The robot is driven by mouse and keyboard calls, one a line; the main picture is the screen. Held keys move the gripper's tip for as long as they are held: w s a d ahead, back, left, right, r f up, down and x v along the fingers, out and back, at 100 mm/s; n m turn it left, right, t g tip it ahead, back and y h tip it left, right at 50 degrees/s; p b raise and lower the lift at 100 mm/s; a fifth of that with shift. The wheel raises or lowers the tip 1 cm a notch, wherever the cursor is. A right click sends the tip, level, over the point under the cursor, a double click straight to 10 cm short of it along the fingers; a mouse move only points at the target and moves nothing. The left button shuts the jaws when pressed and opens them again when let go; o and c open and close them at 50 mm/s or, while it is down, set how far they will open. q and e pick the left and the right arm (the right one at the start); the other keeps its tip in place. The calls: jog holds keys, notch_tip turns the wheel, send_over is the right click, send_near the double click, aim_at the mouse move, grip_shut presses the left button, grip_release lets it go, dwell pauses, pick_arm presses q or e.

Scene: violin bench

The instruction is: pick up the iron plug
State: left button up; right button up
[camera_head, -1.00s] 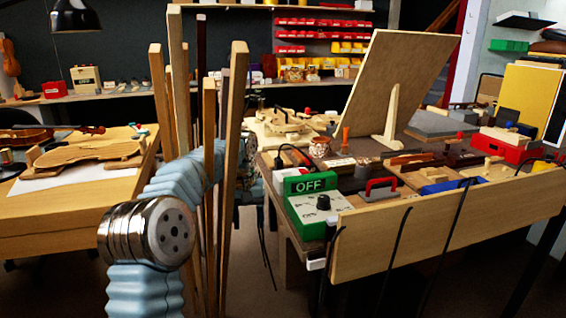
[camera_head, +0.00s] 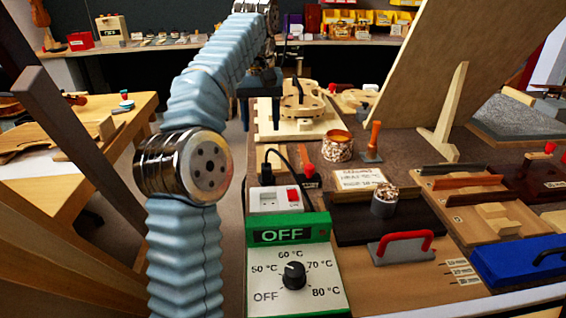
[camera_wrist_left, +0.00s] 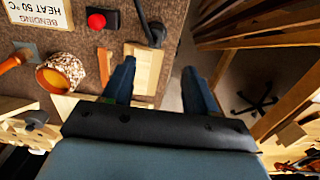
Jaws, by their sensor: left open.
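The iron plug (camera_head: 266,173) is black with a black cord. It stands near the table's left edge, behind the white socket box (camera_head: 275,199). In the left wrist view the plug (camera_wrist_left: 156,34) shows near the top, beyond the fingertips. My left gripper (camera_head: 260,120) is open and empty, farther back than the plug along the table's left edge. In the left wrist view its fingers (camera_wrist_left: 158,70) point towards the table edge, with a pale wood block (camera_wrist_left: 145,68) between and beyond them. The plug's lower end is hard to make out. My right gripper is out of view.
The green control box (camera_head: 290,262) reading OFF stands in front of the socket box. A red knob (camera_head: 309,170), a copper-coloured pot (camera_head: 337,146) and an orange-handled tool (camera_head: 373,142) are to the plug's right. Dark posts (camera_head: 75,140) stand left of my arm.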

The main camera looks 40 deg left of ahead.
pick_arm(q)
jog(key=b, duration=0.3)
send_over(266, 166)
jog(key=f, duration=0.7)
jog(key=shift+s+a+f, duration=0.2)
jog(key=shift+a+f, duration=0.05)
jog(key=shift+f, duration=0.05)
jog(key=f, duration=0.4)
jog(key=f+b, duration=0.1)
jog(key=f, duration=0.1)
jog(key=shift+w+d, duration=0.2)
jog(key=shift+d, duration=0.05)
jog(key=shift+r, duration=0.1)
jog(key=c, duration=1)
